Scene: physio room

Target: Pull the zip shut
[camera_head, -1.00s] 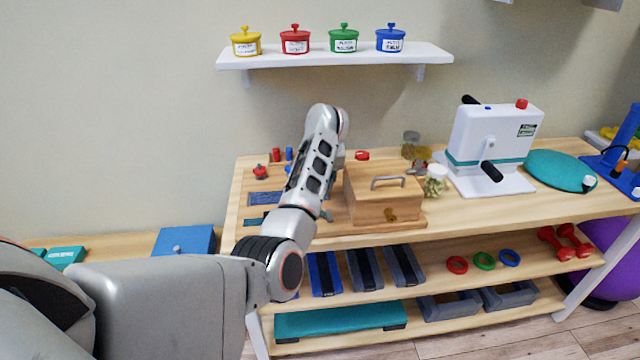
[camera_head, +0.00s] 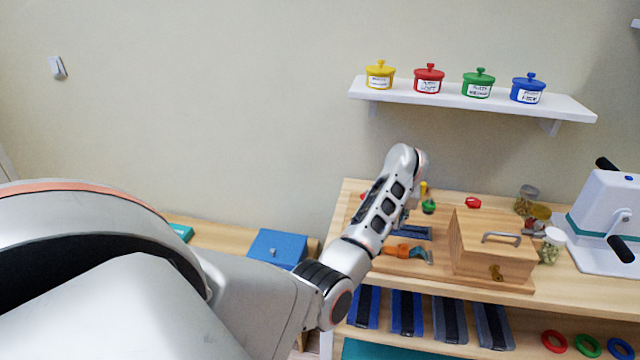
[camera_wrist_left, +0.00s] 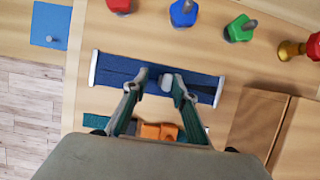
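The zip is on a dark blue fabric strip with white end bars on the wooden board; it lies across the left wrist view (camera_wrist_left: 112,68). In the head view the blue strip (camera_head: 412,233) shows just right of my left forearm, partly covered. My left gripper (camera_wrist_left: 158,79) is over the middle of the strip, its two fingertips apart with a gap between them. A small pale grey piece lies by the right fingertip; I cannot tell if it is the zip's pull or a finger pad. My right gripper is in neither view.
An orange buckle (camera_wrist_left: 159,131) on a teal strap lies below the strip. Red, blue (camera_wrist_left: 183,13) and green (camera_wrist_left: 240,28) knobs stand above it. A wooden box (camera_head: 490,245) stands to the right. A blue box (camera_head: 277,249) sits on the lower surface at left.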

